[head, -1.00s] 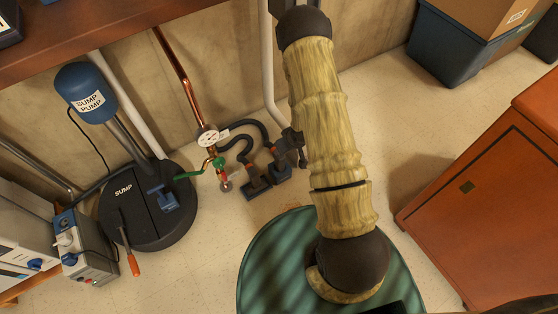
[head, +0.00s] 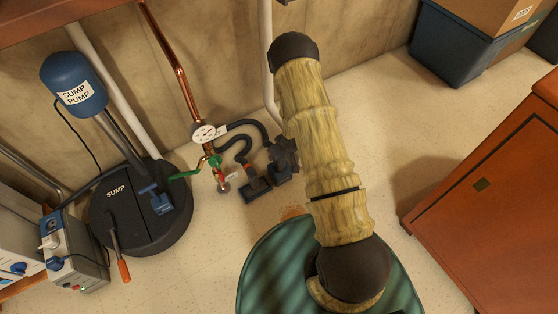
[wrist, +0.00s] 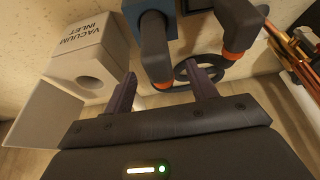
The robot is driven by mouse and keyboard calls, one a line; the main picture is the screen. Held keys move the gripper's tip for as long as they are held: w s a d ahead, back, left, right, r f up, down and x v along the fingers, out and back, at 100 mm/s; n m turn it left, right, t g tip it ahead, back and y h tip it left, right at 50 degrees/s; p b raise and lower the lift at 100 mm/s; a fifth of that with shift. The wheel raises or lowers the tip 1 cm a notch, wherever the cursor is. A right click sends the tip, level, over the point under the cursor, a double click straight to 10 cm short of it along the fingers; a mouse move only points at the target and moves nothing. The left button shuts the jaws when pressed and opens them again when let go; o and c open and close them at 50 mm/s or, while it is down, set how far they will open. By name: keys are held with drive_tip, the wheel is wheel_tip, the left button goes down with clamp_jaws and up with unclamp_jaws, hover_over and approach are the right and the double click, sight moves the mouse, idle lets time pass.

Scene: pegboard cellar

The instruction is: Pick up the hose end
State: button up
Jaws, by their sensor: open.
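Two dark hoses with orange collars show near the wall. In the head view one hose (head: 236,147) curves down to a dark block on the floor, and a second hose (head: 245,124) runs to the right beside it. In the wrist view a dark hose end (wrist: 154,45) with an orange band lies ahead, between the finger lines; another orange-collared end (wrist: 240,36) is to its right. I cannot tell which is meant. My gripper (wrist: 160,78) is open, with nothing seen gripped. In the head view my arm partly hides it.
A grey vacuum inlet box (wrist: 92,58) stands left of the fingers. A dark ring (wrist: 203,68) is by the right finger.

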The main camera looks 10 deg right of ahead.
drive_tip(key=shift+b+x, duration=2.3)
drive_tip(key=shift+x, duration=0.4)
drive_tip(key=shift+d, duration=0.1)
drive_tip(key=shift+r, duration=0.1)
drive_tip(key=c, duration=1.2)
drive_tip(key=shift+r+p, duration=3.2)
drive_tip(key=shift+r, duration=1.8)
drive_tip(key=shift+r+p, duration=1.05)
drive_tip(key=shift+r, duration=0.05)
